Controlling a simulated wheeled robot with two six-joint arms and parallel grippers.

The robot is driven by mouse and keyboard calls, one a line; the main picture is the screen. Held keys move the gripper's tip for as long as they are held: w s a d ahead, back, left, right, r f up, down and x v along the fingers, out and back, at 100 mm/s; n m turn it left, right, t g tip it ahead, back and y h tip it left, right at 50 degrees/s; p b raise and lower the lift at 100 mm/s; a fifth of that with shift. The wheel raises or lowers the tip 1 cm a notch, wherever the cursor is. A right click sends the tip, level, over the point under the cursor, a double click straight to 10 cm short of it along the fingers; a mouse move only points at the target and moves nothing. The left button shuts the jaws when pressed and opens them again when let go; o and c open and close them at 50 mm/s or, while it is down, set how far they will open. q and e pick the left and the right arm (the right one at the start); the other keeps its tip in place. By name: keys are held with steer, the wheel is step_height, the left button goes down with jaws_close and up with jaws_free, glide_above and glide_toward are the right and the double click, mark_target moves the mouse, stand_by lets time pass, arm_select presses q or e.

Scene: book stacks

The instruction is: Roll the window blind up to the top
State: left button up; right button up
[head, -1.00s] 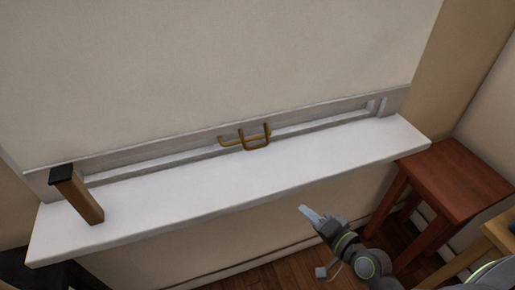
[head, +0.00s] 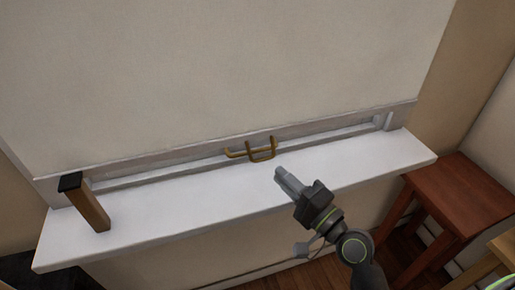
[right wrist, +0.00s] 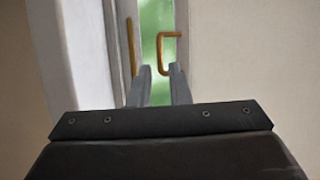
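The pale beige blind (head: 230,75) hangs down almost to the white sill and fills much of the head view. Brass handles (head: 250,150) show near its lower edge, overlapping in the head view. In the right wrist view a brass hook (right wrist: 163,55) stands by the beige blind (right wrist: 250,60), and a straight brass bar (right wrist: 131,45) is on the pale frame. My right gripper (head: 280,175) is in front of the sill, apart from the handles. Its fingers (right wrist: 160,75) are parted and empty, pointing at the gap between the brass parts. My left gripper is out of view.
The white sill (head: 180,205) runs below the blind. An upright wooden block with a black top (head: 90,208) stands at its left end. A red-brown stool (head: 460,190) stands at the right. A green strip (right wrist: 155,20) shows beside the blind's edge.

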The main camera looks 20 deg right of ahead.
steer(key=p+x, duration=0.1)
steer(key=x, duration=0.8)
steer(key=shift+w, duration=0.15)
steer(key=shift+c, duration=0.4)
jaws_close()
